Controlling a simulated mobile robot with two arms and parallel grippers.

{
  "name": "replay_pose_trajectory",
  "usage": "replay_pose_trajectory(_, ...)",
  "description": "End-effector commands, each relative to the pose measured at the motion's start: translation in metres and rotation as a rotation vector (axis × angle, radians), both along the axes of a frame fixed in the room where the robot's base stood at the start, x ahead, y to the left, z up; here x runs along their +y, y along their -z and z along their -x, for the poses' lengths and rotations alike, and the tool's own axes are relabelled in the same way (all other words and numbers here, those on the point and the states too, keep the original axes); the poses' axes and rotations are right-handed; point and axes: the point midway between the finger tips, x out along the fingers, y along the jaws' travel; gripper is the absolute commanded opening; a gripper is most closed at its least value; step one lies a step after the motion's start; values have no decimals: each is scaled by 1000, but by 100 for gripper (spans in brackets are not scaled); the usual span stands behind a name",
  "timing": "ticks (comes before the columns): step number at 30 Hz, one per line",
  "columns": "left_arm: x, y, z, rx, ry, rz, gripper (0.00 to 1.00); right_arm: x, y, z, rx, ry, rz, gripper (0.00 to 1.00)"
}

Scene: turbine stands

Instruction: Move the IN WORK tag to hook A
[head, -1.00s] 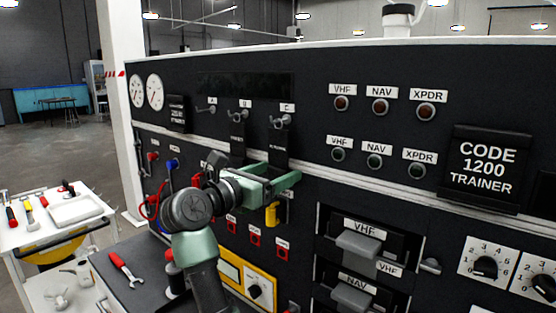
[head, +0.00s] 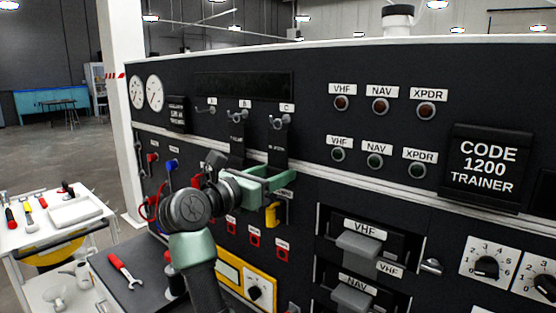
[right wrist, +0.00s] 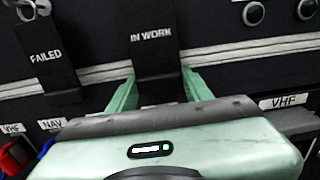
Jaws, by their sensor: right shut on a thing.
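The IN WORK tag (right wrist: 152,40) is a black strip with white letters. In the head view the tag (head: 278,146) hangs at hook C (head: 279,122), its lower part between the fingers of my right gripper (head: 281,178). My right gripper (right wrist: 158,82) is shut on it in the wrist view. I cannot tell whether its top still rests on the hook. Hook A (head: 210,106), at the left of the row, is bare. The FAILED tag (right wrist: 46,58) hangs to the left, at hook B (head: 238,115) in the head view. My left gripper is out of view.
Round gauges (head: 155,92) and a small dark placard (head: 177,113) are left of hook A. Red and blue plugs (head: 168,180) stick out below it. A CODE 1200 TRAINER placard (head: 485,168) is at right. A dark bench (head: 150,290) holds a red-handled wrench (head: 124,270).

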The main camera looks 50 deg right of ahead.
Motion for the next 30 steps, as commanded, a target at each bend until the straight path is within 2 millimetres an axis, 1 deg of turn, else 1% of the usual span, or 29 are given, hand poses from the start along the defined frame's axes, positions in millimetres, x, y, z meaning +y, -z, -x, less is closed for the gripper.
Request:
replay_pose_trajectory(11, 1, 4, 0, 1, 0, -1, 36, 10, 0, 1, -2, -1, 0, 0)
replay_pose_trajectory(20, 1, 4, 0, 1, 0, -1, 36, 12, 0, 1, -1, -1, 0, 0)
replay_pose_trajectory(30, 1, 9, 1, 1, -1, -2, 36, 31, 1, 2, -1, -1, 0, 0)
